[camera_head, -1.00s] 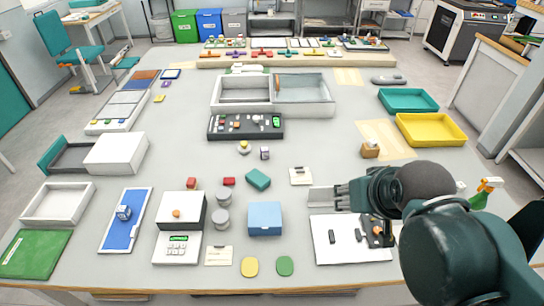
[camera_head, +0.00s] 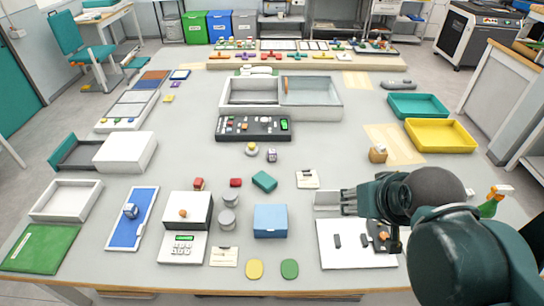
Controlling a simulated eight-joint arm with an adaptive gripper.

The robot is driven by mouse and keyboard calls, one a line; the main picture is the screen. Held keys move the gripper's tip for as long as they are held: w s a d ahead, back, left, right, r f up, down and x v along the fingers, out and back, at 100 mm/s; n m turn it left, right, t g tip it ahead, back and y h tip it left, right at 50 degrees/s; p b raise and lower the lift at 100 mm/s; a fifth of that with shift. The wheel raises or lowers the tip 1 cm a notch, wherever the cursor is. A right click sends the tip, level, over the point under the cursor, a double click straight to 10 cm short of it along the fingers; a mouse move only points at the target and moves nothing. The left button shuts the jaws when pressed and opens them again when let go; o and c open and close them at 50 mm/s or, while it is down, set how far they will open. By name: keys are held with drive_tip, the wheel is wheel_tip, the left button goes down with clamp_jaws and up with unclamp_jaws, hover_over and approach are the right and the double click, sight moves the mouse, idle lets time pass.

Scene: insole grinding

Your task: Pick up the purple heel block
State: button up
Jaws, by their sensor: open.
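No block in the camera_head view shows clearly as a purple heel block. A small pale purplish cube (camera_head: 271,155) with dark marks stands mid-table, beside a round grey piece with a yellow top. A small purple patch (camera_head: 174,84) lies farther back on the left; its shape is too small to tell. My gripper (camera_head: 345,201) is at the right front, pointing left, with its fingers open and apart from both. A light grey plate-like piece (camera_head: 326,200) shows at its fingertips; I cannot tell whether they touch it.
A white board (camera_head: 350,257) with dark parts lies below my gripper. A blue box (camera_head: 270,220), a teal block (camera_head: 264,181) and a white card (camera_head: 307,179) are to its left. Teal (camera_head: 417,105) and yellow (camera_head: 440,135) trays stand at the right.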

drive_tip(key=shift+r, duration=0.1)
drive_tip(key=w+a+r+m+g, duration=0.1)
drive_tip(key=w+a+r+m, duration=0.1)
drive_tip(key=w, duration=0.6)
drive_tip(key=w+a+r+m+g, duration=0.1)
drive_tip(key=w+r+m, duration=0.15)
drive_tip(key=w, duration=0.55)
drive_tip(key=m+g+h, duration=0.4)
drive_tip(key=m+g, duration=0.1)
drive_tip(key=m, duration=0.7)
hover_over(272, 151)
drive_tip(key=a, duration=0.2)
wheel_tip(272, 151, down, 28)
drive_tip(key=shift+s+a+f+h, duration=0.1)
drive_tip(key=shift+a+f+h, duration=0.15)
drive_tip(key=shift+a+h, duration=0.1)
drive_tip(key=shift+f, duration=0.1)
drive_tip(key=shift+x, duration=1.2)
